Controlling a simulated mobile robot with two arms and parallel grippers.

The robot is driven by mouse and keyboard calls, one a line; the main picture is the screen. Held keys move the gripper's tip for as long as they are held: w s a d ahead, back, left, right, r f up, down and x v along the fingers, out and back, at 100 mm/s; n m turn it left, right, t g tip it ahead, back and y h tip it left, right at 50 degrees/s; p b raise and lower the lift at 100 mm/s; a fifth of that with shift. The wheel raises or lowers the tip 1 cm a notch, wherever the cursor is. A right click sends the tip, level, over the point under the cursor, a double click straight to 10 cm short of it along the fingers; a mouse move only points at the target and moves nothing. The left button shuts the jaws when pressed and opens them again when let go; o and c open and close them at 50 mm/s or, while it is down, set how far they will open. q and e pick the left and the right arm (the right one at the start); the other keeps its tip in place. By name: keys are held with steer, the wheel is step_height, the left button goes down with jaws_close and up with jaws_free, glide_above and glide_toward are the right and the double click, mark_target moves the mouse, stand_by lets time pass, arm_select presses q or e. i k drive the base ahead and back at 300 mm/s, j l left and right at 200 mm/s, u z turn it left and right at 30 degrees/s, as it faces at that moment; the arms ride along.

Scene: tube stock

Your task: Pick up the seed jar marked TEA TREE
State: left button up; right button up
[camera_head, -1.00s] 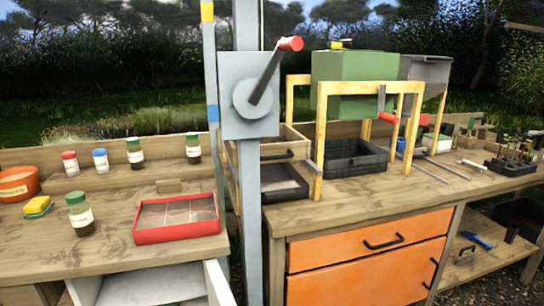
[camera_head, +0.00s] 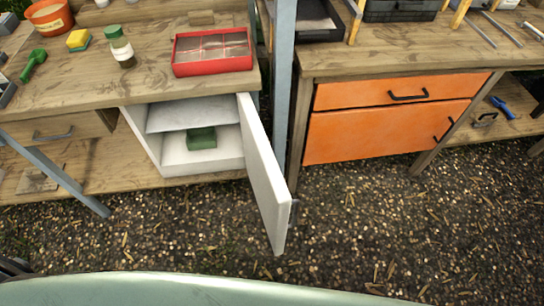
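One seed jar (camera_head: 120,47) with a green lid and a white label stands upright on the left wooden bench, left of a red tray. Its label is too small to read, so I cannot tell whether it is the one marked TEA TREE. The several jars on the back shelf are out of view now. Neither of my grippers shows in the head view.
The red divided tray (camera_head: 212,69) lies near the bench edge. A white cabinet below has its door (camera_head: 262,170) swung open toward me, with a green box (camera_head: 201,138) inside. A grey post (camera_head: 283,90) stands between the benches. Orange drawers (camera_head: 390,120) are shut. Gravel ground is clear.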

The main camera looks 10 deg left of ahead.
mark_target(122, 52)
steer(key=i+l+u, duration=0.1)
steer(key=l, duration=0.25)
steer(key=i+l+u, duration=0.1)
steer(key=i+l, duration=0.15)
steer(key=l, duration=0.15)
steer(key=i+l+u, duration=0.1)
steer(key=l, duration=0.25)
steer(key=i+l+u, duration=0.1)
steer(key=l, duration=0.3)
steer(key=i+u, duration=0.1)
steer(key=u, duration=1.05)
